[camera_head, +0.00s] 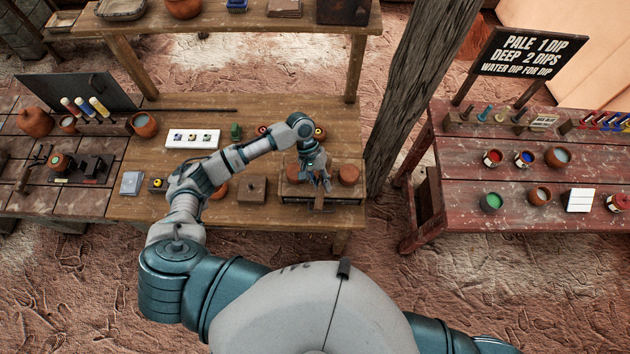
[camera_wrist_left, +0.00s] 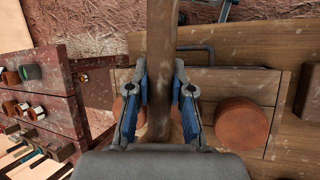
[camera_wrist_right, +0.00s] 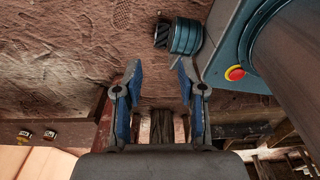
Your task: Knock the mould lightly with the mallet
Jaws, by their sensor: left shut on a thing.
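My left gripper (camera_head: 320,180) is over the middle table's front right part. In the left wrist view its fingers (camera_wrist_left: 159,95) are shut on a long brown wooden piece, seemingly the mallet (camera_wrist_left: 160,45). Its far end runs out of that view. Below it lies a wooden board or tray (camera_head: 290,190) with a metal handle and round terracotta pieces, one at the right (camera_head: 348,174). A square wooden block with a knob (camera_head: 252,190) sits left of it. I cannot tell which is the mould. My right gripper (camera_wrist_right: 157,100) is open and empty, over bare ground.
A white card with pictures (camera_head: 192,138) and a green object (camera_head: 235,131) lie farther back on the table. A wooden post (camera_head: 415,90) stands right of the table. Beyond it is a red table (camera_head: 450,180) with paint pots and a sign (camera_head: 528,53).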

